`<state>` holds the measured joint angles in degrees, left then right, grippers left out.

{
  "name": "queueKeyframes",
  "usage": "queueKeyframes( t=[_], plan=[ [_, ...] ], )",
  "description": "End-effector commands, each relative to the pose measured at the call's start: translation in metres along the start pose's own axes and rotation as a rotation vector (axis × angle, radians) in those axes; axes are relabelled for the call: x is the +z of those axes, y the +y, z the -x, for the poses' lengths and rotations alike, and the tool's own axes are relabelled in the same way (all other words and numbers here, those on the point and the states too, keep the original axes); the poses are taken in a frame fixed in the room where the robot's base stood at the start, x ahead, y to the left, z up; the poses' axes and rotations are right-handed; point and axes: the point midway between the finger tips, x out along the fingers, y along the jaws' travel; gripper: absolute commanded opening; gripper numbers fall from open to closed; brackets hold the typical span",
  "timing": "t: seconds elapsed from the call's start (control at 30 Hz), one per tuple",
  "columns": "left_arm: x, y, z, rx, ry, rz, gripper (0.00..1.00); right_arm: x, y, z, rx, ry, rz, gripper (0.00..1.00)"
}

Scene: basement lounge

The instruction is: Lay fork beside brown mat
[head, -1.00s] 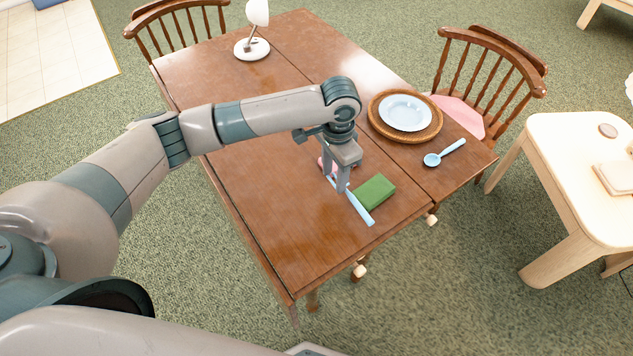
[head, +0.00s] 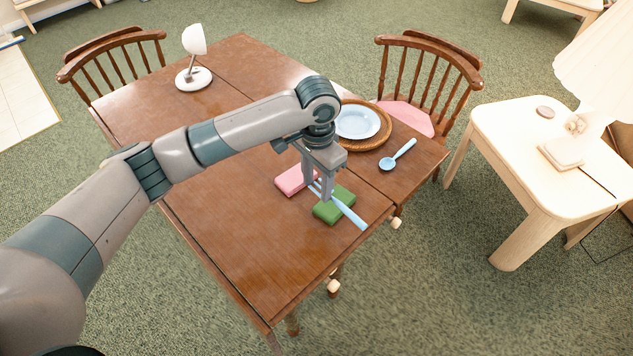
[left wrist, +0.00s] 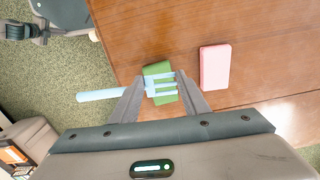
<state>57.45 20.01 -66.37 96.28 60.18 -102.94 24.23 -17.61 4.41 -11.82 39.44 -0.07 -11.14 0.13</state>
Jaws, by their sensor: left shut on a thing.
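My left gripper (head: 316,190) is shut on a light blue fork (head: 349,215), over the table's near right part. The fork's handle slants down to the right in the head view. In the left wrist view the fork's tines (left wrist: 163,88) show between the fingers, with the handle out to the left. The fork overlaps a green block in both views; its height above it is hard to judge. The round brown woven mat (head: 384,135) lies farther back, carrying a light blue plate (head: 357,122). The arm hides the mat's left part. My right gripper is not in view.
The green block (head: 330,212) and a pink block (head: 293,180) lie on the wooden table (head: 225,220) near the gripper. A light blue spoon (head: 398,155) lies right of the mat. A white lamp (head: 194,75) stands at the back left. Bare tabletop lies left and in front.

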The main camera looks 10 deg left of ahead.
Motion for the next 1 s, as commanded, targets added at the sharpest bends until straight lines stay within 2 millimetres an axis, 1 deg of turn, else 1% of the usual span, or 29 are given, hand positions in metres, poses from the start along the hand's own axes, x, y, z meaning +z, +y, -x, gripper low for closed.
queueKeyframes(
  t=[0.17, 0.27, 0.37, 0.47, 0.6, 0.73, 0.8, 0.9, 1.0],
  plan=[
    [0.007, -0.001, -0.003, 0.001, 0.000, 0.021, 0.20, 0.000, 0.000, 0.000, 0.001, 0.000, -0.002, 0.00],
    [0.022, -0.002, -0.009, 0.003, -0.001, 0.071, 0.20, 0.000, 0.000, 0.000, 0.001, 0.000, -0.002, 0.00],
    [0.047, -0.003, -0.018, 0.006, -0.001, 0.157, 0.20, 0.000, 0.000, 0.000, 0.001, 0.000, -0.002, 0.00],
    [0.080, -0.004, -0.028, 0.008, -0.002, 0.273, 0.20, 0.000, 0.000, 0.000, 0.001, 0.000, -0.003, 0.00],
    [0.134, -0.001, -0.039, 0.007, -0.002, 0.451, 0.20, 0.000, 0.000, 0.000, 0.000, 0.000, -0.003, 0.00],
    [0.178, 0.003, -0.043, 0.004, -0.002, 0.598, 0.20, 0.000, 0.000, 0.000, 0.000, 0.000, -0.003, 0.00],
    [0.195, 0.006, -0.044, 0.002, -0.002, 0.657, 0.20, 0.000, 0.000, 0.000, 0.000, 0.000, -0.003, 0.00],
    [0.211, 0.009, -0.044, 0.001, -0.001, 0.711, 0.20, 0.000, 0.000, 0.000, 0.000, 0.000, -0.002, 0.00],
    [0.217, 0.009, -0.043, 0.000, 0.000, 0.735, 0.20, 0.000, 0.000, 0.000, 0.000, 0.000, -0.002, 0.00]
  ],
)
